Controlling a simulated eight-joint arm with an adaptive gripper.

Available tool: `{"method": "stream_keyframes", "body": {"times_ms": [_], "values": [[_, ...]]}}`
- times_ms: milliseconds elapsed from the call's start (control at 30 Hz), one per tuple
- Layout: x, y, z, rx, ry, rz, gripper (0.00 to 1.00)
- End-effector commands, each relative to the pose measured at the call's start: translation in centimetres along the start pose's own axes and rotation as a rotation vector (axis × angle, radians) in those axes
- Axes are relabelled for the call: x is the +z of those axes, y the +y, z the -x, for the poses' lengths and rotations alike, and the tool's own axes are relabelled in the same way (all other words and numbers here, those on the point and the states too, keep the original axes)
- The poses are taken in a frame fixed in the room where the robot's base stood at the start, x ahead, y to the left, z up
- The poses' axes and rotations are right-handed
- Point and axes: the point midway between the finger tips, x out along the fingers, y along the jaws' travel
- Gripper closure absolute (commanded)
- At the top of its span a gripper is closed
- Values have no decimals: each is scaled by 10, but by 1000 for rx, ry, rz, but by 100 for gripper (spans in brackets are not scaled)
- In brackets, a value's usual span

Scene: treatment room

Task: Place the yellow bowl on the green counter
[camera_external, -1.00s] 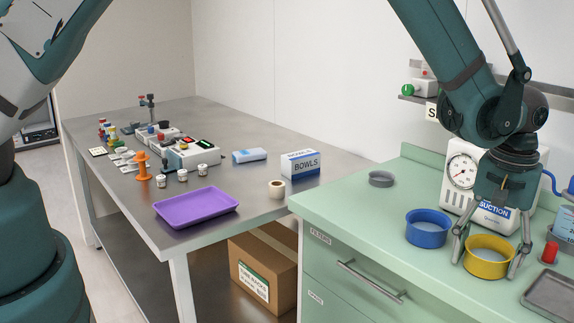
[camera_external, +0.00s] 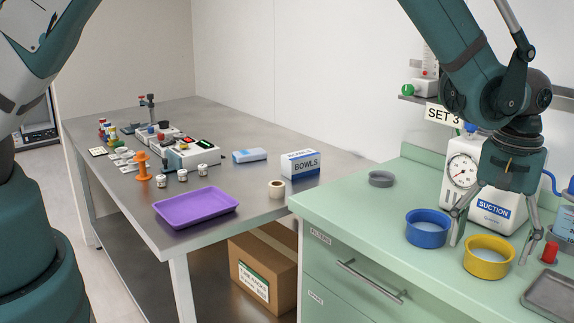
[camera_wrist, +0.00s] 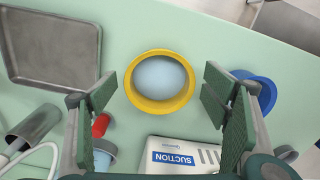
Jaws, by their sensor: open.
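The yellow bowl (camera_external: 489,257) stands upright on the green counter (camera_external: 345,215), just right of the blue bowl (camera_external: 427,229). My gripper (camera_external: 490,245) is open and empty, its fingers spread behind and a little above the yellow bowl in the external view. In the wrist view the yellow bowl (camera_wrist: 160,98) lies ahead of and between the two open fingers (camera_wrist: 160,95), apart from both. Its inside looks pale blue-grey.
The suction unit (camera_external: 478,189) stands behind the bowls. A red-capped item (camera_external: 549,253) and a metal tray (camera_external: 553,296) are to the right. A grey dish (camera_external: 381,179) sits at the counter's back left. The counter's left front is clear.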

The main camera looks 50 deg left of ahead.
Motion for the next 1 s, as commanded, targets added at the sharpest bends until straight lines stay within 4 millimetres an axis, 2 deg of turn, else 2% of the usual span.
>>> {"method": "stream_keyframes", "body": {"times_ms": [300, 533, 733, 1000], "values": [[0, 0, 48, 0, 0, 0, 25], [0, 0, 77, 0, 0, 0, 25], [0, 0, 90, 0, 0, 0, 25], [0, 0, 92, 0, 0, 0, 25]]}}
